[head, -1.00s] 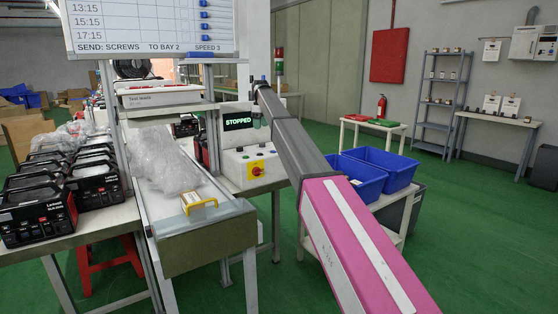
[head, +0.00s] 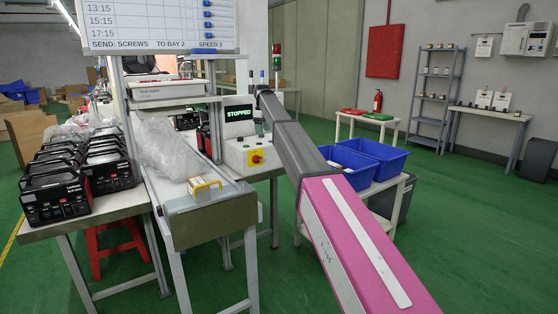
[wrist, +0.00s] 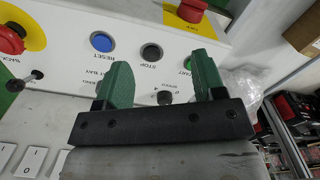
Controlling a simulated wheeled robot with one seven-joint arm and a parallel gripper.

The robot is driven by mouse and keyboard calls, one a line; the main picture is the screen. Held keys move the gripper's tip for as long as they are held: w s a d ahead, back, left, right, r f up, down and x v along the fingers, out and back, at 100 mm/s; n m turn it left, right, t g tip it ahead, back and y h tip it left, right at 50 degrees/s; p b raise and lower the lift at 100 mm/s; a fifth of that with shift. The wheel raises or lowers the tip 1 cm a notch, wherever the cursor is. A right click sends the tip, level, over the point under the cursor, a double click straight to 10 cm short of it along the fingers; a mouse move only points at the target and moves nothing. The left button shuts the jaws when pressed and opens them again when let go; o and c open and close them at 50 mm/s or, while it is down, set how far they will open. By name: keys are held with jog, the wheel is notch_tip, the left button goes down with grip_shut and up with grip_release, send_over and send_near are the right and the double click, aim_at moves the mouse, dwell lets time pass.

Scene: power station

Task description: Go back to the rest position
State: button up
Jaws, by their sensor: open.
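My arm reaches over to a white control box (head: 236,157) whose display reads STOPPED (head: 239,113). My gripper (wrist: 163,72) shows in the wrist view with two green fingers spread apart and nothing between them. It is in front of the control box face; the exact gap cannot be told. Behind the fingers are a blue RESET button (wrist: 102,42), a black STOP button (wrist: 151,52) and a green START button (wrist: 190,63). A red switch handle on a yellow plate (head: 256,158) is on the box. In the head view the fingertips are too small to tell.
A conveyor (head: 212,221) holding bubble wrap (head: 167,148) and a yellow-framed item (head: 205,187) stands left of the box. Black machines (head: 60,190) crowd a table at left. Blue bins (head: 372,161) stand on a table right of my arm. Green floor is free at right.

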jog(key=s+d+f+m, duration=0.2)
jog(key=s+d+f, duration=0.4)
jog(key=s+f, duration=0.3)
jog(key=s+d+f+m, duration=0.2)
jog(key=s+d+f, duration=0.4)
jog(key=f, duration=0.4)
jog(key=s+d+f+m, duration=0.2)
jog(key=s+d+f, duration=0.3)
jog(key=s+f, duration=0.45)
jog(key=s+d+f+m, duration=0.2)
jog(key=s+d+f, duration=0.1)
jog(key=s, duration=0.6)
jog(key=s+d+f+m, duration=0.2)
jog(key=s+f, duration=0.4)
jog(key=s, duration=0.3)
jog(key=s+d+f+m, duration=0.2)
jog(key=s+d+f, duration=0.2)
jog(key=s, duration=0.5)
jog(key=shift+d+f, duration=0.35)
jog(key=shift+d, duration=0.1)
